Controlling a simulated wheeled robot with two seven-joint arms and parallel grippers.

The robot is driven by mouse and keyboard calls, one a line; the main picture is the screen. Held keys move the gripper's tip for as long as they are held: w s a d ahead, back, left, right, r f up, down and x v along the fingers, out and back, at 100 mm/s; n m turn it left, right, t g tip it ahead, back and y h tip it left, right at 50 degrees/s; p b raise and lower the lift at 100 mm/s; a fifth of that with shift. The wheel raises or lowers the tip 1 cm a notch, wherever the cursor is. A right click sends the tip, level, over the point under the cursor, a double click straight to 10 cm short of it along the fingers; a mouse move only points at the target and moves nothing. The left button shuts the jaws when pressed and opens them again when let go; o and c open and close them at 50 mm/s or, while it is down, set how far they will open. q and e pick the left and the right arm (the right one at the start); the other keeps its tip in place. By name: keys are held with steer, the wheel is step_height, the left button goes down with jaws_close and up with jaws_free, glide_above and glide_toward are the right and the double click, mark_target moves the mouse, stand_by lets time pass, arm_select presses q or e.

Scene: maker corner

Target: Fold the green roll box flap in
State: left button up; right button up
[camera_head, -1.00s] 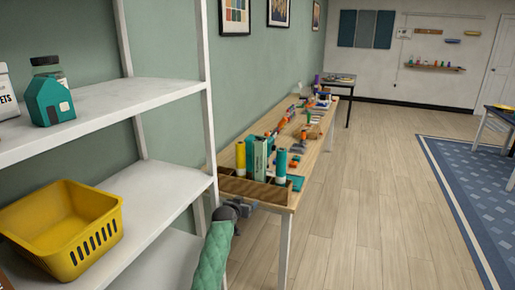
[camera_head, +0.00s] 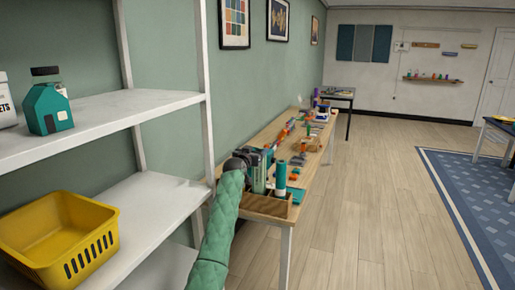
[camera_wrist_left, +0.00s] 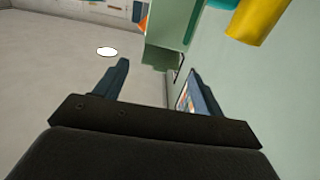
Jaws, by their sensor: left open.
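The pale green roll box (camera_head: 260,180) stands upright in the wooden tray at the near end of the workbench, beside a teal roll (camera_head: 280,178). My left gripper (camera_head: 267,152) is at the top of the box, and its wrist covers the rolls to the left. In the left wrist view the box (camera_wrist_left: 182,25) is just ahead of the fingertips, with a flap-like panel (camera_wrist_left: 167,59) at its end. The left gripper (camera_wrist_left: 160,78) is open, with nothing clearly between its fingers. Whether a finger touches the flap cannot be told. My right gripper is not in view.
The wooden tray (camera_head: 268,208) sits on the workbench (camera_head: 308,178), with several tools and parts farther back. A white shelf (camera_head: 150,205) with a yellow basket (camera_head: 62,240) stands close on the left. A yellow roll (camera_wrist_left: 258,18) is near the box.

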arm_select(q)
steer(key=shift+x, duration=1.7)
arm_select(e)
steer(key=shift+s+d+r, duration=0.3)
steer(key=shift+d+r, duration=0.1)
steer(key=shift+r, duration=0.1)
arm_select(q)
steer(key=c, duration=1)
steer(key=f+t+b, duration=0.1)
steer(key=b, duration=0.5)
steer(key=shift+s+a+f, duration=0.1)
steer(key=shift+s+f, duration=0.05)
steer(key=t+b, duration=0.1)
steer(key=b, duration=0.4)
steer(key=shift+s+t+h, duration=0.1)
steer(key=shift+t+h, duration=0.2)
steer(key=shift+h, duration=0.1)
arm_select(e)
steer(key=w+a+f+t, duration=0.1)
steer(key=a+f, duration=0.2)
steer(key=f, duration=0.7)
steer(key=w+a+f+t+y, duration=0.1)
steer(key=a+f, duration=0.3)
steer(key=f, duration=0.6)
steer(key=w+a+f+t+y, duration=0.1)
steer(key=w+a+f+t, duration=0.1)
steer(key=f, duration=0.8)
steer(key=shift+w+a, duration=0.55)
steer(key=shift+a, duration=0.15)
